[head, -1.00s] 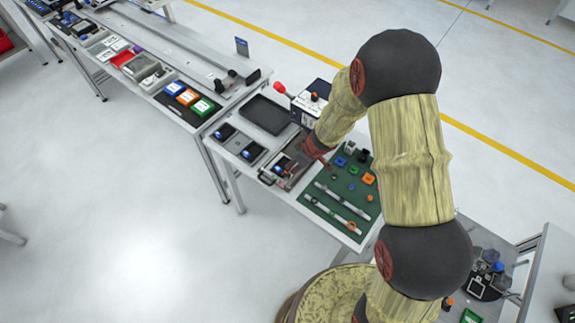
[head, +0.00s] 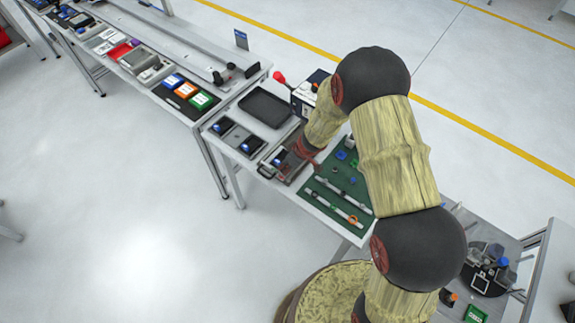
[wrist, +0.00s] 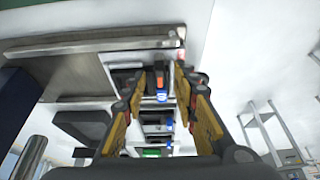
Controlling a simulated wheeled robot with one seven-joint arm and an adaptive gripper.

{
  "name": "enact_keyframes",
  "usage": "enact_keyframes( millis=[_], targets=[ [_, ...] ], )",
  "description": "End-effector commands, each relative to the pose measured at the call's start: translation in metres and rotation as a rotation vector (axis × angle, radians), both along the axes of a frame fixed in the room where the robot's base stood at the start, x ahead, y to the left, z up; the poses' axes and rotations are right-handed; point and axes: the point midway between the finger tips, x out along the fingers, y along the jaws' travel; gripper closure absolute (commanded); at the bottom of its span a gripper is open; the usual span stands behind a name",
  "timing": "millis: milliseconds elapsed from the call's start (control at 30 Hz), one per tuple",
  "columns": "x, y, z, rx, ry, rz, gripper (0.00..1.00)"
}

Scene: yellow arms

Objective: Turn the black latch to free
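My gripper (head: 303,152) reaches down over the grey fixture (head: 286,166) on the middle table, at the left edge of the green mat. In the wrist view my gripper (wrist: 160,84) is open, its two fingers spread apart. A small dark part with orange and blue pieces (wrist: 161,82) shows between and beyond the fingers. I cannot tell whether this is the black latch or how the latch is turned. Contact with the fingers cannot be made out. In the head view the gripper and forearm hide part of the fixture.
The green mat (head: 325,210) holds pale rails and small coloured parts. A black tray (head: 264,108) and a white box (head: 308,92) stand behind the fixture. Two dark-topped units (head: 241,142) lie to its left. Open floor lies in front of the table.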

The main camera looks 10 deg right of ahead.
Motion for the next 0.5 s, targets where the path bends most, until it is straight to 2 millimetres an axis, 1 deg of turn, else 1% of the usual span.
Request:
enact_keyframes(
  millis=[67, 500],
  targets=[
    [-0.0001, -0.0001, 0.0002, 0.0, 0.0, 0.0, 0.73],
    [-0.0001, -0.0001, 0.0002, 0.0, 0.0, 0.0, 0.98]
  ],
)
